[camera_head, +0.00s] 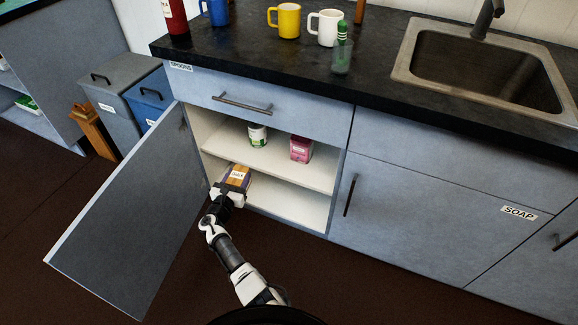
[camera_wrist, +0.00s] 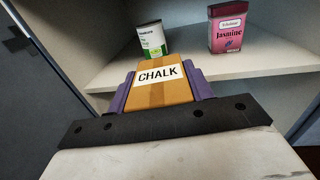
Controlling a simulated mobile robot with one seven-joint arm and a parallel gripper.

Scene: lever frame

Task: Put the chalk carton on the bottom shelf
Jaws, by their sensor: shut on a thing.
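The chalk carton (camera_head: 238,174) is a brown box with a white CHALK label; it also shows in the wrist view (camera_wrist: 161,93). My gripper (camera_head: 233,187) is shut on it, with the purple fingers on both sides of the box in the wrist view (camera_wrist: 160,90). The carton is at the opening of the cupboard, in front of the shelves. The bottom shelf (camera_head: 290,207) is the cupboard's lower level, and its visible part is bare. I cannot tell whether the carton touches a shelf.
The upper shelf (camera_head: 273,163) holds a white and green can (camera_head: 257,136) and a pink Jasmine tin (camera_head: 300,149). The cupboard door (camera_head: 135,215) stands open on the left. A closed door (camera_head: 400,215) is on the right. The counter (camera_head: 385,75) runs above.

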